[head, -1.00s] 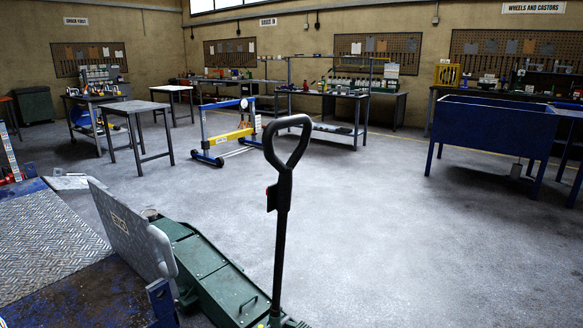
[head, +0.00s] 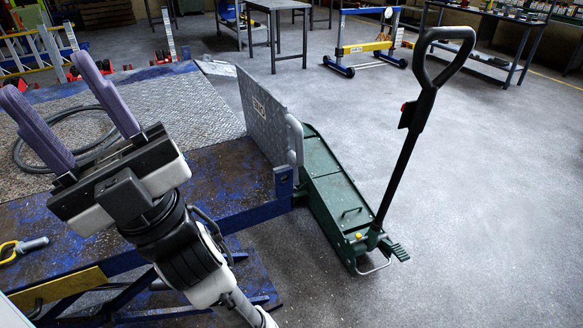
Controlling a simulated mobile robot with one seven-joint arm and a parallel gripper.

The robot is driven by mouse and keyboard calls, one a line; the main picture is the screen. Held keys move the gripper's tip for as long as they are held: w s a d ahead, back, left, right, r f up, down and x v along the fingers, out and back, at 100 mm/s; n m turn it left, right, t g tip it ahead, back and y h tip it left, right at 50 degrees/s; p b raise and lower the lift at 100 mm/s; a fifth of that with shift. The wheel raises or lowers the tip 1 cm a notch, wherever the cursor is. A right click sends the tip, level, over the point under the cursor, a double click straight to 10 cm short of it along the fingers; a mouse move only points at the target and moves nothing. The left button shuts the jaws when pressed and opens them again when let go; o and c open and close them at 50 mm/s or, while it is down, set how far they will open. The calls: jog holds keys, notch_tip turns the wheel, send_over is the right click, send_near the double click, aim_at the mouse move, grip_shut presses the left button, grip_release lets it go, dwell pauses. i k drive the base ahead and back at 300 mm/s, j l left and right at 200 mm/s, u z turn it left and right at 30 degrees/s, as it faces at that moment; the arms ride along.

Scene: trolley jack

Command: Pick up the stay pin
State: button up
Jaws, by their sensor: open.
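My gripper (head: 48,87) is at the left of the head view, with two purple fingers spread apart and nothing between them. It is in front of and above the blue-framed platform (head: 216,168). I cannot identify the stay pin for certain. A small piece with a yellow loop and a grey rod (head: 22,248) lies at the left edge, on the near part of the platform, and may be it. My gripper is apart from that piece. The green trolley jack (head: 325,185) stands on the floor right of the platform, with its black handle (head: 400,150) upright and tilted right.
A grey hose (head: 28,165) lies coiled on the tread plate, partly behind my fingers. A raised grey plate (head: 262,115) stands at the platform's right edge. A blue and yellow wheeled frame (head: 365,45) and a table (head: 275,8) stand behind. The floor at right is clear.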

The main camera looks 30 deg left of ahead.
aim_at(21, 247)
jog(key=u, duration=2.4)
jog(key=i+j, duration=0.2)
jog(key=i, duration=0.3)
